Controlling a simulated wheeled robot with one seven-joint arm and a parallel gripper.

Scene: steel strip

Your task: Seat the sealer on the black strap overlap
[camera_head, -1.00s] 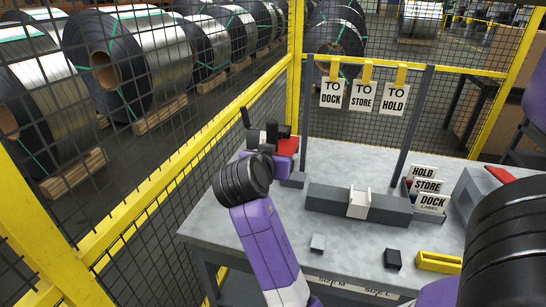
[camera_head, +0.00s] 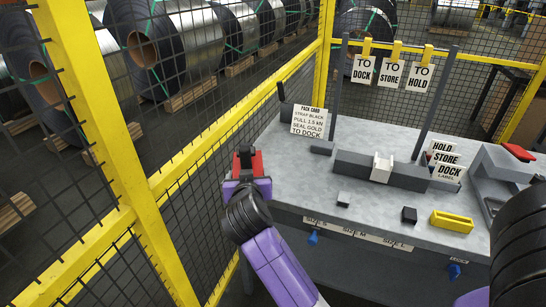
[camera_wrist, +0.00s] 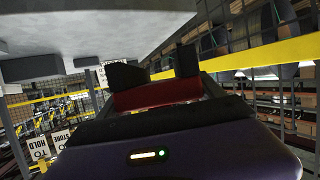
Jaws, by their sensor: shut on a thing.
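The red tool with black upper parts, which I take as the sealer (camera_head: 257,164), is in my gripper (camera_head: 247,182). My gripper is shut on it, left of the bench's left edge. In the wrist view the red body (camera_wrist: 158,94) sits across the gripper, with two dark blocks rising from it. I cannot make out a black strap overlap in these views.
A pack card (camera_head: 309,121) stands at the bench's back left. A grey block (camera_head: 343,199), a black block (camera_head: 409,215) and a yellow tray (camera_head: 452,222) lie near the front. Posts and hanging signs (camera_head: 392,75) rise behind the bar. Yellow-framed mesh fencing (camera_head: 195,165) stands close left.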

